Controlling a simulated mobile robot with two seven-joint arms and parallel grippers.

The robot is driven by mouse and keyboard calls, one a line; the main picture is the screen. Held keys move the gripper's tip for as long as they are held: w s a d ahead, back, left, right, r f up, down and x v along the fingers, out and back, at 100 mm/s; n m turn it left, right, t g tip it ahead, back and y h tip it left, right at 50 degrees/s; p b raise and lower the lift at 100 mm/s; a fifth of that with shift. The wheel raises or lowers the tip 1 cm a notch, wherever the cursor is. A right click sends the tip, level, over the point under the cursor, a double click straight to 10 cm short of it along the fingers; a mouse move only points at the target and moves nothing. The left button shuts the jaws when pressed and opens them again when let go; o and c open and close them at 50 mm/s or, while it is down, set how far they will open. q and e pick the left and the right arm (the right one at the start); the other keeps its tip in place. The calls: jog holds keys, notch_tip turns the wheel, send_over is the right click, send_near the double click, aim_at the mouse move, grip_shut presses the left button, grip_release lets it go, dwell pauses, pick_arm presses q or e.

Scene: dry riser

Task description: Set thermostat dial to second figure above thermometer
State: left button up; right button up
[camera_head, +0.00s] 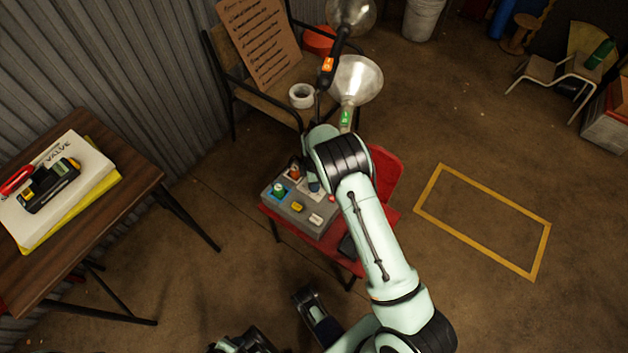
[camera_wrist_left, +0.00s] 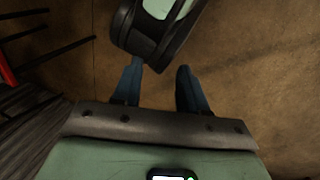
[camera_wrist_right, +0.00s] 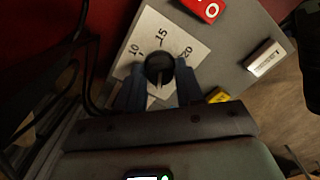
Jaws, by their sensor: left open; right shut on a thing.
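A dark round dial (camera_wrist_right: 159,66) sits on a white scale plate (camera_wrist_right: 150,42) marked 10, 15 and 20. Both are on a grey control box (camera_head: 290,207), which stands on a red chair. My right gripper (camera_wrist_right: 160,88) is shut on the dial, with one blue finger on each side. In the head view my right arm hides most of the dial. A pale line shows on the dial, but I cannot tell which figure it is set to. I cannot make out a thermometer. My left gripper (camera_wrist_left: 158,88) is open and empty above the floor.
The box also bears a green knob (camera_head: 278,190), a yellow switch (camera_head: 297,207), a white switch (camera_wrist_right: 265,58) and a red switch (camera_wrist_right: 205,8). A chair with a written board (camera_head: 262,45) and lamps stands behind. A wooden table (camera_head: 135,172) is at left.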

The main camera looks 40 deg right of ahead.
jog(key=m, duration=1.1)
jog(key=shift+m+b, duration=0.3)
jog(key=shift+b, duration=0.05)
jog(key=m, duration=0.5)
pick_arm(q)
jog(key=shift+w+a+f, duration=0.15)
jog(key=shift+w+f, duration=0.05)
jog(key=shift+w, duration=0.05)
pick_arm(e)
jog(key=m, duration=0.6)
jog(key=shift+m, duration=0.5)
jog(key=o, duration=1)
jog(key=shift+o, duration=0.2)
pick_arm(q)
jog(key=s+d+r+g+p, duration=0.1)
jog(key=s+d+r+p, duration=0.1)
jog(key=s+r+p, duration=0.1)
jog(key=shift+s+r+h, duration=0.3)
jog(key=shift+s+r, duration=0.05)
jog(key=shift+s, duration=0.4)
pick_arm(e)
notch_tip(320, 180, up, 13)
jog(key=shift+r, duration=0.2)
